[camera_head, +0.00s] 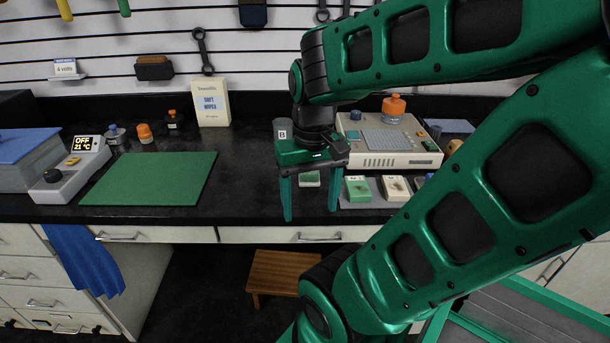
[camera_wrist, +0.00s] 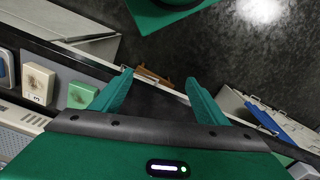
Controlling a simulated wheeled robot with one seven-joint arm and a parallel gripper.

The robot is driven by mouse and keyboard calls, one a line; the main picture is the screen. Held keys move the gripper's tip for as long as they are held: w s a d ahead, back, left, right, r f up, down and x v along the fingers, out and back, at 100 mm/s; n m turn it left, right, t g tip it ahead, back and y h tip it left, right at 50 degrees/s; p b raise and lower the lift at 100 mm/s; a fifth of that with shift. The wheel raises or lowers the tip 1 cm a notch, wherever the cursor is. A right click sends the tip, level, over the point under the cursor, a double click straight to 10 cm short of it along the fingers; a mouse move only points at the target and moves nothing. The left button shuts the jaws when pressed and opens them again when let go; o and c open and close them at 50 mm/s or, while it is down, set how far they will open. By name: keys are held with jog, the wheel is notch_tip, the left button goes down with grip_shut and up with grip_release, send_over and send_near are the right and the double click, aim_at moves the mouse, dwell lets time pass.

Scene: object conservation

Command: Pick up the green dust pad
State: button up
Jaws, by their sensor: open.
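The green dust pad (camera_head: 357,189) is a small green block with a pale patch on top. It lies on a grey tray (camera_head: 376,203) near the counter's front edge, beside a cream pad (camera_head: 395,188) with a brown spot. In the wrist view the green pad (camera_wrist: 82,95) is just left of the left finger, outside the jaws. My gripper (camera_head: 310,213) points down, open, left of the green pad in the head view.
A beige device (camera_head: 390,159) with an orange bottle stands behind the tray. A green mat (camera_head: 150,178) lies on the black counter at left, near a display box (camera_head: 80,165). A blue cloth (camera_head: 80,255) hangs over the front. A wooden stool (camera_head: 275,265) stands below.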

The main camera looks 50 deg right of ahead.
jog(key=w+d+r+m, duration=0.1)
jog(key=w+d, duration=0.3)
jog(key=d, duration=0.1)
jog(key=w+d+r+m, duration=0.1)
jog(key=w+d, duration=0.3)
jog(key=d, duration=0.2)
jog(key=w+d+r+m, duration=0.1)
jog(key=w+d, duration=0.3)
jog(key=d, duration=0.1)
jog(key=shift+w+d+r, duration=0.25)
jog(key=shift+d+r, duration=0.05)
jog(key=shift+r, duration=0.1)
notch_tip(320, 180, down, 4)
jog(key=shift+f, duration=0.2)
jog(key=shift+w+f, duration=0.2)
jog(key=shift+f, duration=0.75)
jog(key=shift+w+f, duration=0.15)
jog(key=shift+f, duration=0.8)
jog(key=shift+w+f, duration=0.2)
jog(key=shift+f, duration=0.75)
jog(key=c, duration=1.1)
